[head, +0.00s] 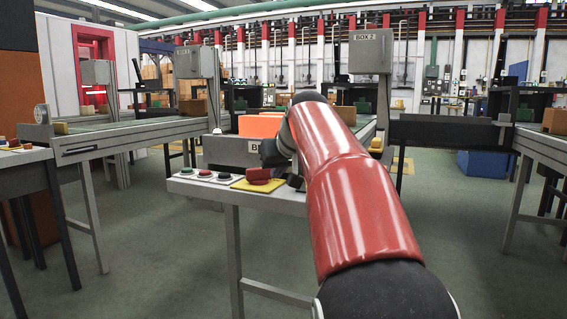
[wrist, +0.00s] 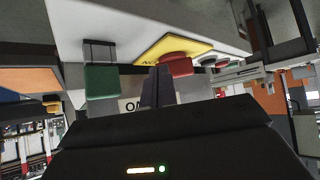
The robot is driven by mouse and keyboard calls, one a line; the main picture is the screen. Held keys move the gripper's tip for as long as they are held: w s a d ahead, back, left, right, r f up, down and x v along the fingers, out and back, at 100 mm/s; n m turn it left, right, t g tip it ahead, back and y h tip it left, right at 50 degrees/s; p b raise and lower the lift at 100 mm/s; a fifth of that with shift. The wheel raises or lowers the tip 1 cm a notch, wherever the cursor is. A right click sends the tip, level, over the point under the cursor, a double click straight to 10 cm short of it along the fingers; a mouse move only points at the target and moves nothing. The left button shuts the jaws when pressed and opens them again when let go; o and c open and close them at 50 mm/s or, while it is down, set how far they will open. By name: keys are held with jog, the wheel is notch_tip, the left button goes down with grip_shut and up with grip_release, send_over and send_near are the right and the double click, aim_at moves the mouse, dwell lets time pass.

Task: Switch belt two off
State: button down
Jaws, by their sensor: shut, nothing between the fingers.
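A control table (head: 290,205) carries a row of buttons in the head view. In the wrist view the red mushroom button (wrist: 176,66) and yellow plate (wrist: 160,48) show beside a green block-shaped control (wrist: 102,82). My gripper (wrist: 156,88) is shut and empty, its fingers between the green control and the mushroom button in the picture. Contact cannot be told. My arm hides the table's right part.
A grey panel with a partly hidden label (head: 225,148) stands behind the buttons. Conveyor belts (head: 120,133) run behind, with a grey box marked BOX 2 (head: 369,52) above one. Another table (head: 22,158) is at left. The floor in front (head: 165,270) is clear.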

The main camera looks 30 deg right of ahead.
aim_at(268, 175)
jog(key=shift+w+d+f+p, duration=0.1)
jog(key=shift+w+f, duration=0.1)
jog(key=shift+w, duration=0.7)
jog(key=shift+w+d+f+p, duration=0.1)
jog(key=shift+w+d+f, duration=0.1)
jog(key=shift+w, duration=0.65)
jog(key=shift+w+d+f+p, duration=0.1)
jog(key=shift+w+f, duration=0.1)
jog(key=shift+w, duration=0.7)
jog(key=shift+w+d+n+y+p, duration=0.1)
jog(key=shift+d+n+y+p, duration=0.2)
jog(key=shift+n+y+p, duration=0.5)
jog(key=shift+w+d+r+n+y+p, duration=0.15)
jog(key=shift+d+n+y+p, duration=0.15)
jog(key=shift+n+y+p, duration=0.4)
jog(key=shift+w+d+p, duration=0.6)
jog(key=shift+w+p, duration=0.2)
jog(key=shift+p, duration=0.35)
jog(key=shift+w+d+p, duration=0.2)
jog(key=shift+w+p, duration=0.25)
jog(key=shift+p, duration=0.05)
jog(key=shift+w, duration=0.2)
